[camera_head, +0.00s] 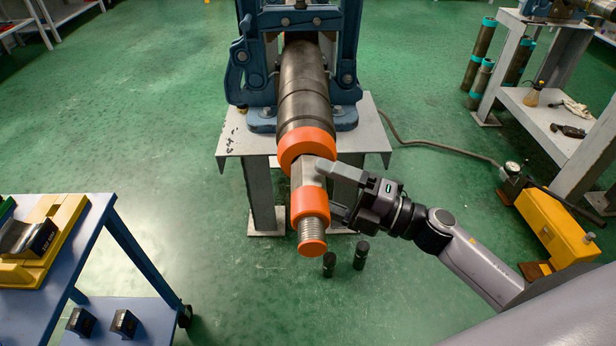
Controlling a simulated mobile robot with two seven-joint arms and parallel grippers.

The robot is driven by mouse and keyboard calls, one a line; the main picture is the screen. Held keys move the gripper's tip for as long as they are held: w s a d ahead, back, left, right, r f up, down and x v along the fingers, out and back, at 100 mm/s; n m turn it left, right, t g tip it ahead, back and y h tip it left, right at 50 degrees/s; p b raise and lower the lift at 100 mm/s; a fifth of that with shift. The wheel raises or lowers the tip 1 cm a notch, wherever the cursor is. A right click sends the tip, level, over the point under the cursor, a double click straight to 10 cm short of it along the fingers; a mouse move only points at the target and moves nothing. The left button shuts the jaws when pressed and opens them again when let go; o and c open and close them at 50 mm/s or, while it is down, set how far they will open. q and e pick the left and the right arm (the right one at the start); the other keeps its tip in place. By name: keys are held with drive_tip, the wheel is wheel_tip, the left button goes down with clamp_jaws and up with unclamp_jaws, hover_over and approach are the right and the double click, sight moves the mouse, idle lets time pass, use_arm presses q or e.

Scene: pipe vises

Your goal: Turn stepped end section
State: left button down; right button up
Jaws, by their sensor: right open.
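A dark pipe (303,85) is clamped in the blue pipe vise (253,62) and points toward me. An orange collar (306,142) sits at its front. The stepped end section (303,178) sticks out of it, with a bare metal part, a second orange ring (310,206) and a threaded tip with an orange end face. My right gripper (339,191) comes in from the right. It is open, with its fingers at the right side of the bare metal part. I cannot tell whether they touch it. My left gripper is not in view.
A blue cart (92,245) with a yellow holder (62,228) stands at left. A yellow pump (555,230) with a hose lies at right, near a grey shelf (538,110). Green floor lies free between.

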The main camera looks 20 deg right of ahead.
sight(292, 174)
drive_tip(key=shift+x, duration=1.65)
drive_tip(key=c, duration=1)
drive_tip(key=shift+o, duration=0.2)
drive_tip(key=shift+r+p, duration=0.2)
drive_tip(key=shift+p, duration=0.45)
drive_tip(key=p, duration=0.3)
drive_tip(key=shift+r+n+g+h, duration=0.15)
drive_tip(key=shift+n+g+h, duration=0.15)
drive_tip(key=shift+h, duration=0.1)
drive_tip(key=shift+p, duration=0.55)
drive_tip(key=shift+f+h+p, duration=0.25)
drive_tip(key=shift+h+p, duration=0.05)
drive_tip(key=shift+p, duration=0.15)
